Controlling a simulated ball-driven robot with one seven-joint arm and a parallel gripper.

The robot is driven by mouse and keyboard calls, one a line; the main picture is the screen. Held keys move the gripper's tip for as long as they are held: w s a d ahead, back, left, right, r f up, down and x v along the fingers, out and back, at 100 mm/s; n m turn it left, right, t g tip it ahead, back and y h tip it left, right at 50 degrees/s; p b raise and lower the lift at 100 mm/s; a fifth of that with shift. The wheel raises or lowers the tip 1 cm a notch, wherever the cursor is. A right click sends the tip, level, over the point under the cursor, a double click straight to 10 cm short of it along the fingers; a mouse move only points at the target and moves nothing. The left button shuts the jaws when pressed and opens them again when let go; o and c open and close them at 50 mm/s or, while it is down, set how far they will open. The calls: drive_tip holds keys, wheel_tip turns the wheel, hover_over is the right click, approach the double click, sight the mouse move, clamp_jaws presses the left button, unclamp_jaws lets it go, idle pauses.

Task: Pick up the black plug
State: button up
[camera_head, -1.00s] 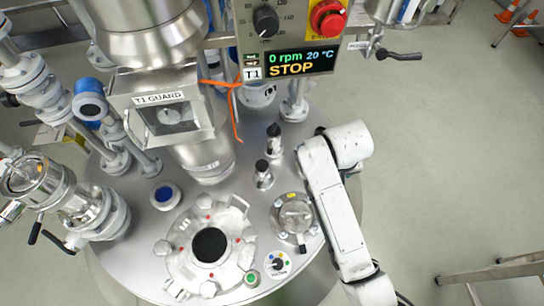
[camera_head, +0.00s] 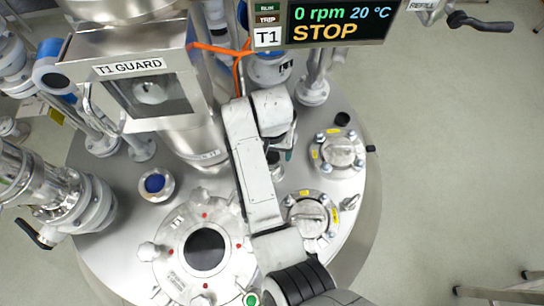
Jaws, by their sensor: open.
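A small black round piece (camera_head: 343,118) stands on the steel vessel lid (camera_head: 335,235), behind the right-hand bolted flange; it may be the black plug, but I cannot be sure. Two black-topped metal fittings seen a second ago lie behind my arm in this view. My gripper (camera_head: 281,155) is at the far end of my white arm, over the lid, left of the bolted flange. It is open, but its fingers are mostly hidden behind the arm and only small dark parts show. I cannot tell what is between them.
Bolted flanges (camera_head: 340,153) (camera_head: 309,217) stand right of my arm. A manway with a dark window (camera_head: 205,250) and a blue cap (camera_head: 155,183) are left. The T1 guard box (camera_head: 150,92) and the display (camera_head: 335,24) rise behind.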

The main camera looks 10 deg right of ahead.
drive_tip(key=shift+w+a+f+b, duration=0.1)
drive_tip(key=shift+f+b, duration=0.4)
drive_tip(key=shift+f, duration=0.9)
drive_tip(key=shift+w+f+b, duration=0.1)
drive_tip(key=shift+f+b, duration=0.4)
drive_tip(key=shift+f, duration=0.85)
drive_tip(key=c, duration=1.3)
drive_tip(key=shift+o, duration=0.2)
